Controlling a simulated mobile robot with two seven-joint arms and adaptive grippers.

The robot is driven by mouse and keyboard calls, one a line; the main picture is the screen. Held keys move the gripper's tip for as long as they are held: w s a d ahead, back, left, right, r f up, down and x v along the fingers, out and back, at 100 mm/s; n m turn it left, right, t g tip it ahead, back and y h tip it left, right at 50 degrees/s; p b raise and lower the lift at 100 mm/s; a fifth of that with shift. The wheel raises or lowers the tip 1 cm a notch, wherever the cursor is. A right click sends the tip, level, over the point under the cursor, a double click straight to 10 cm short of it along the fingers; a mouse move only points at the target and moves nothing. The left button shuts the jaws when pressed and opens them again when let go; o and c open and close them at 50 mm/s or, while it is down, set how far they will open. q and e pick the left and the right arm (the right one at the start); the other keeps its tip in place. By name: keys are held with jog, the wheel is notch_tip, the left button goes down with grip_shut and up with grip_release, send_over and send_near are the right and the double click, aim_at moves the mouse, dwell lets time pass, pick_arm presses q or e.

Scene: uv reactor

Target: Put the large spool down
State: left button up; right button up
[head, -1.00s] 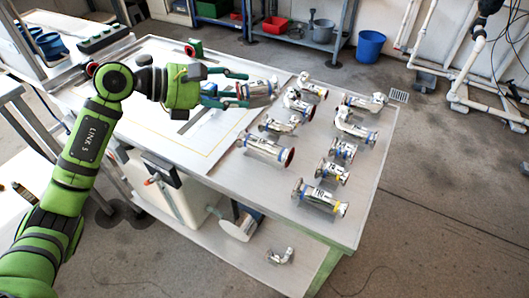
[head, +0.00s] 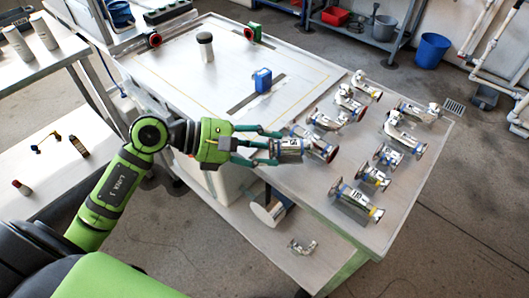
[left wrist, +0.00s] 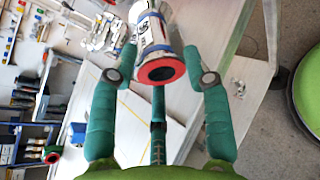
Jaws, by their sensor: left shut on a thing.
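My left gripper (head: 277,147) reaches in from the left at the near edge of the workbench, its teal fingers shut around a silver spool (head: 288,151). In the left wrist view the held spool (left wrist: 152,32) lies between the fingers, with its red-rimmed open end (left wrist: 160,69) towards the camera and a blue band and dark print on its side. My right gripper is not in view.
Several pipe fittings and spools, such as a banded spool (head: 357,201), fill the right part of the workbench (head: 185,75). A blue block (head: 262,80) and a dark-topped cylinder (head: 205,47) stand on its left part. A lower shelf holds an elbow (head: 302,246).

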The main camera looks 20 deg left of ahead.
pick_arm(q)
jog(key=shift+f, duration=1.4)
jog(key=shift+f, duration=0.2)
jog(key=o, duration=1.1)
jog(key=shift+o, duration=0.2)
jog(key=shift+r, duration=0.1)
